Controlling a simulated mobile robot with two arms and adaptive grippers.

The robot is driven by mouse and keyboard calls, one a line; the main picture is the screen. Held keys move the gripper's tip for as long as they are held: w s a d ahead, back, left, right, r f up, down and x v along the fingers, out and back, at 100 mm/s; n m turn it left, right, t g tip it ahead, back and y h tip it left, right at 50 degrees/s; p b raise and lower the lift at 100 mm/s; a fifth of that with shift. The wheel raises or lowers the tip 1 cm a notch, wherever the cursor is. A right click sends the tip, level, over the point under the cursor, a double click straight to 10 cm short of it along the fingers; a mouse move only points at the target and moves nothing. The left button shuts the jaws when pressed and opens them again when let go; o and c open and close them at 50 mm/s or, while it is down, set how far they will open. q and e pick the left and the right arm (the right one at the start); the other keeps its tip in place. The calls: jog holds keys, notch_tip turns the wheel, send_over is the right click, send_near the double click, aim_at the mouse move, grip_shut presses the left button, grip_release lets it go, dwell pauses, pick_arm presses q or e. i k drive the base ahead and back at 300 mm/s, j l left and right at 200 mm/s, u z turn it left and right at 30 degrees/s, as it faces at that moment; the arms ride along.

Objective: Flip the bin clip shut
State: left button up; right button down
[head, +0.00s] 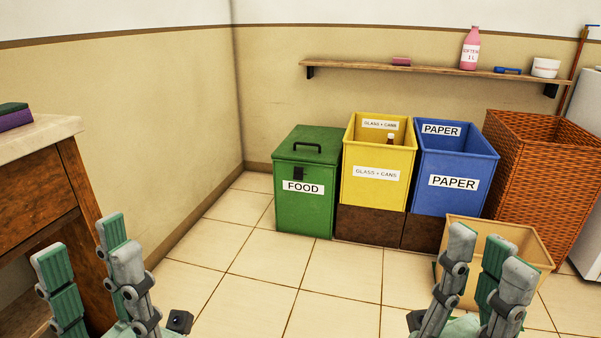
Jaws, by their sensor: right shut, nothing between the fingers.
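The green food bin (307,215) stands on the floor against the back wall, its lid (318,136) down with a dark handle on top. A small black clip (299,173) is on the bin's front, just above the FOOD label. It is too small to tell whether it is flipped up or down. My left gripper (83,248) is at the lower left, open and empty, well apart from the bin. My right gripper (486,245) is at the lower right, shut with nothing in it, in front of a light wooden box.
A yellow bin (377,190) and a blue bin (453,190) stand right of the green one. A wicker basket (545,180) and the wooden box (525,240) are further right. A wooden counter (40,190) stands at left. Tiled floor (250,290) before the green bin is clear.

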aim_at(298, 175)
jog(key=i, duration=1.15)
jog(key=i+l+u, duration=0.1)
jog(key=i, duration=1.05)
